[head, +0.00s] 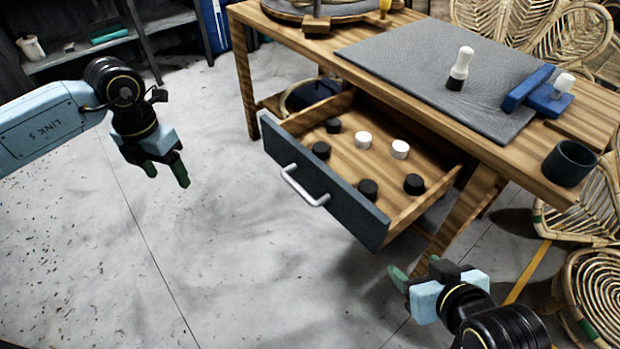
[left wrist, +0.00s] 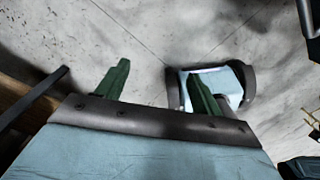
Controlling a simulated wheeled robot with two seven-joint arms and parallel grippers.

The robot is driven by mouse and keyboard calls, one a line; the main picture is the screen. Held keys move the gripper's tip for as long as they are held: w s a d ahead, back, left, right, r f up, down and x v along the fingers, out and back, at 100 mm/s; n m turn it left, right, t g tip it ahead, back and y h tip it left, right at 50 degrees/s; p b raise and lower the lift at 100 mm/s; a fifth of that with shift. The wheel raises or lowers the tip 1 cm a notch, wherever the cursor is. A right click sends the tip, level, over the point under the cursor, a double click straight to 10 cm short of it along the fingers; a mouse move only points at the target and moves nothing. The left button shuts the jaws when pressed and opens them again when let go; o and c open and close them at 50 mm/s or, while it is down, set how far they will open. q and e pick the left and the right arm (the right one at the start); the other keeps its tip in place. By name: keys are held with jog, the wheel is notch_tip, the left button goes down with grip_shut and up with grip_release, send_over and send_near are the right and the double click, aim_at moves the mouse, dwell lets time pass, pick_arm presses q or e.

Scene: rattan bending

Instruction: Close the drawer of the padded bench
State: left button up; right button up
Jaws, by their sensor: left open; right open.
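The padded bench (head: 400,75) is a wooden table with a grey pad on top, in the head view. Its drawer (head: 330,185) is pulled out under the top, with a dark front and a pale bar handle (head: 304,187). Several black and white round pieces (head: 363,140) lie inside the drawer. My left gripper (head: 168,172) is open and empty, in the air left of the drawer front and apart from it. Its green fingers also show in the left wrist view (left wrist: 160,88). My right gripper (head: 412,277) is open and empty, below and right of the drawer's right corner.
On the bench top are a white-handled tool (head: 460,68), a blue clamp-like block (head: 540,93) and a dark cup (head: 569,163). Rattan chairs (head: 590,290) stand at the right. A shelf (head: 80,50) stands at the back left. The floor before the drawer is clear.

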pick_arm(q)
jog(key=shift+a+r+y, duration=0.2)
jog(key=shift+a+y, duration=0.1)
jog(key=shift+a, duration=0.4)
